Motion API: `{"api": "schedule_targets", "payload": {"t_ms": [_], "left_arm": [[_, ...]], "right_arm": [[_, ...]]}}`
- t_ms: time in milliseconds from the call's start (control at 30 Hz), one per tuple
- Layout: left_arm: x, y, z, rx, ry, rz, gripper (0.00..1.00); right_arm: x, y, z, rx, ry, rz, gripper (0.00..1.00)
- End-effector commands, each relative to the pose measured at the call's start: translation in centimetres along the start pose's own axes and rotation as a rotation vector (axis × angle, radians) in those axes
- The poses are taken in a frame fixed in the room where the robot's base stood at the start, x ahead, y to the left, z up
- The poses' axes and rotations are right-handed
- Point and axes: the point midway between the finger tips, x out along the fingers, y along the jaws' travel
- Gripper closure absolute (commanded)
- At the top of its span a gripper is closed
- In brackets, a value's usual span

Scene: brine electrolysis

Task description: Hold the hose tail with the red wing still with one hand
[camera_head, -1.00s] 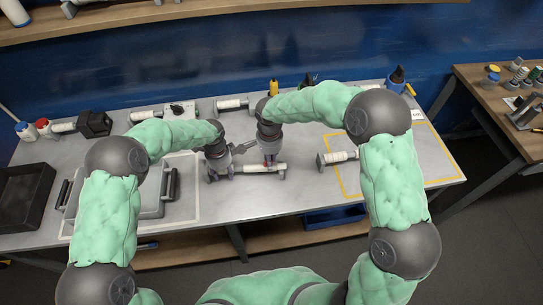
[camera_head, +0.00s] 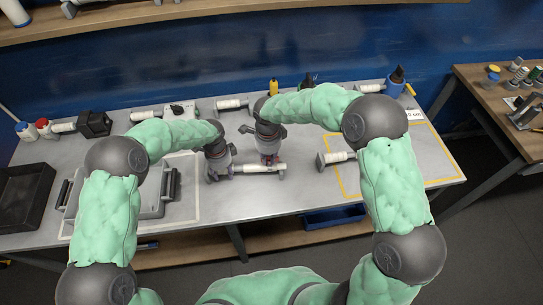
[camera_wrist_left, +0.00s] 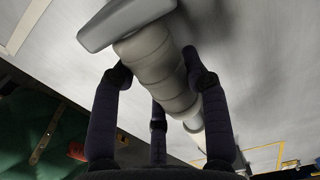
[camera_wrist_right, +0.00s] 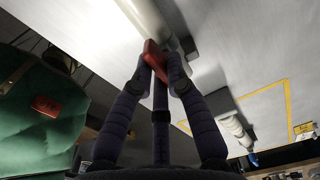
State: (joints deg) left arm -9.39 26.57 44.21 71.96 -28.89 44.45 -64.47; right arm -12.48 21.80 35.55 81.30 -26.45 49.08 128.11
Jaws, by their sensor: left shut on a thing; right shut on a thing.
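A pale tube (camera_head: 257,169) lies across the front middle of the bench, with a grey ribbed body (camera_wrist_left: 155,68) at its left end and a red wing (camera_wrist_right: 154,57) farther right along it. My left gripper (camera_head: 213,176) is shut around the grey ribbed body; its fingers lie on both sides of it in the left wrist view (camera_wrist_left: 160,82). My right gripper (camera_head: 270,160) is shut on the red wing, with its fingertips (camera_wrist_right: 160,78) closed on the wing under the pale tube. The fingers hide part of the wing.
A similar tube piece (camera_head: 338,157) lies right, by a yellow outline (camera_head: 343,186). Other tube pieces (camera_head: 231,104) lie along the back. A grey tray (camera_head: 151,205) and a black bin (camera_head: 22,195) are at left.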

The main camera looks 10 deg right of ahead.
Motion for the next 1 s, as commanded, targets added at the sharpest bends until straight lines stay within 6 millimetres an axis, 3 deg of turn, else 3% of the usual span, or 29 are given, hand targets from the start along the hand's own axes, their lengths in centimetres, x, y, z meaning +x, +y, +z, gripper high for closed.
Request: {"api": "schedule_targets", "payload": {"t_ms": [200, 233, 300, 733, 1000], "left_arm": [[0.2, 0.2, 0.1, -0.001, -0.001, 0.005, 0.99], [0.2, 0.2, 0.1, -0.001, -0.001, 0.005, 0.99], [0.2, 0.2, 0.1, -0.001, -0.001, 0.005, 0.99], [0.1, 0.1, 0.0, 0.0, 0.0, 0.004, 0.99], [0.1, 0.1, 0.0, 0.0, 0.0, 0.004, 0.99]], "right_arm": [[-0.1, -0.1, -0.1, 0.003, 0.0, -0.002, 1.0], [-0.1, -0.1, -0.1, 0.003, 0.0, -0.002, 0.76], [-0.1, -0.1, 0.0, 0.003, 0.0, -0.002, 0.57], [-0.6, -0.1, 0.0, 0.001, -0.001, -0.003, 0.57], [-5.1, -0.1, 0.0, 0.001, -0.003, -0.006, 0.57]]}}
